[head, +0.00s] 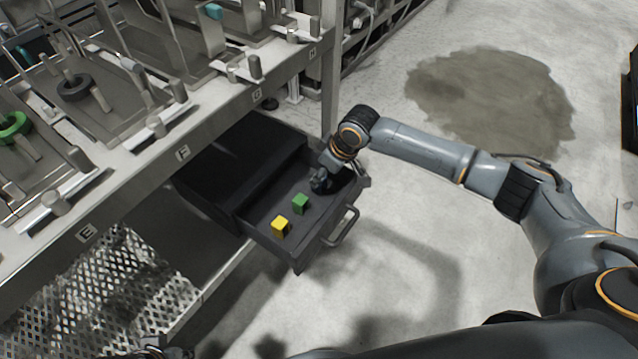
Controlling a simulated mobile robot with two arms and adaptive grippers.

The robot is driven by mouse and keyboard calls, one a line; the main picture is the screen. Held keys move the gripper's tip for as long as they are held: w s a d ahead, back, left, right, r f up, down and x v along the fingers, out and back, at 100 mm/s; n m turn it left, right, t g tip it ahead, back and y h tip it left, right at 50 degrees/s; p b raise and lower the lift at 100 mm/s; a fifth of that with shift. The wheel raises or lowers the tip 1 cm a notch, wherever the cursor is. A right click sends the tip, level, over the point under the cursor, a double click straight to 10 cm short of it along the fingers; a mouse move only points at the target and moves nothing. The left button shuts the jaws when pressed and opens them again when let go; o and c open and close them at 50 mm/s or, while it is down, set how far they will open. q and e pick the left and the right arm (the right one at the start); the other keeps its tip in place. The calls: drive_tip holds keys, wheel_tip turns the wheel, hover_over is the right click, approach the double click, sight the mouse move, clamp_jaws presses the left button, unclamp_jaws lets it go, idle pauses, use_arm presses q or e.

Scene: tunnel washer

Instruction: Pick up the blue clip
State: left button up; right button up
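An open dark drawer (262,215) under the rack holds a yellow clip (281,226) and a green clip (300,203), both block-shaped. No blue clip can be made out in the drawer; the area under my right gripper is hidden. My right gripper (321,183) points down into the drawer's far right part, just beyond the green clip. Its fingers are dark and small, so I cannot tell whether it is open or holds anything. Only a bit of my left gripper (158,352) shows at the bottom edge, left of centre; its fingers are unclear.
A metal rack (200,135) with lettered stations runs above the drawer. On it are a teal block (214,12), a green ring (14,127) and a dark ring (74,87). The drawer handle (342,227) sticks out at the right. The floor beyond is clear, with a dark stain (490,95).

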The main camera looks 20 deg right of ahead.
drive_tip(key=shift+b+x, duration=0.4)
drive_tip(key=shift+x, duration=0.8)
drive_tip(key=shift+f, duration=0.45)
use_arm(q)
drive_tip(key=shift+s+r, duration=0.2)
use_arm(e)
drive_tip(key=c, duration=0.7)
use_arm(q)
drive_tip(key=shift+r, duration=0.1)
use_arm(e)
drive_tip(key=shift+r, duration=0.2)
drive_tip(key=shift+c, duration=0.2)
